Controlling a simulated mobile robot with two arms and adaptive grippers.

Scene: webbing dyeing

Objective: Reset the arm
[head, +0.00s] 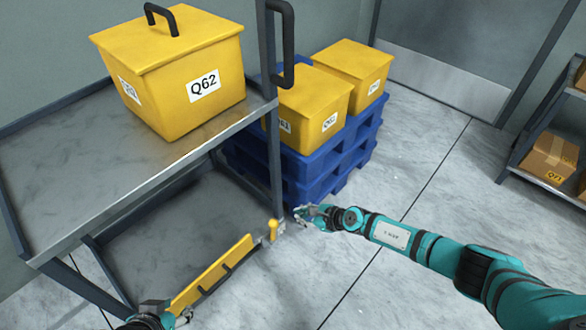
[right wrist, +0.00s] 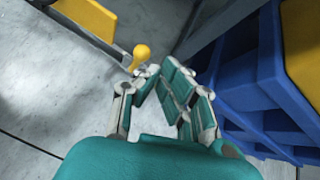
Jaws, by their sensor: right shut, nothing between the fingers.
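My right gripper (head: 306,214) is shut and empty in the head view, just right of the cart's front post and close to the blue pallets. In the right wrist view my right gripper (right wrist: 160,80) shows its fingers close to a yellow knob (right wrist: 141,54); whether they touch cannot be told. The yellow knob (head: 272,228) also shows in the head view, at the foot of the post. My left gripper (head: 184,316) is at the bottom edge of the head view, beside the end of a yellow bar (head: 214,272) with a black handle. Its fingers are too small and partly hidden to read.
A grey metal cart (head: 60,185) carries a yellow lidded bin marked Q62 (head: 190,90). Blue pallets (head: 330,180) beside it hold yellow bins (head: 318,100). A shelf with cardboard boxes (head: 548,160) stands at the right. The floor (head: 420,160) between is clear.

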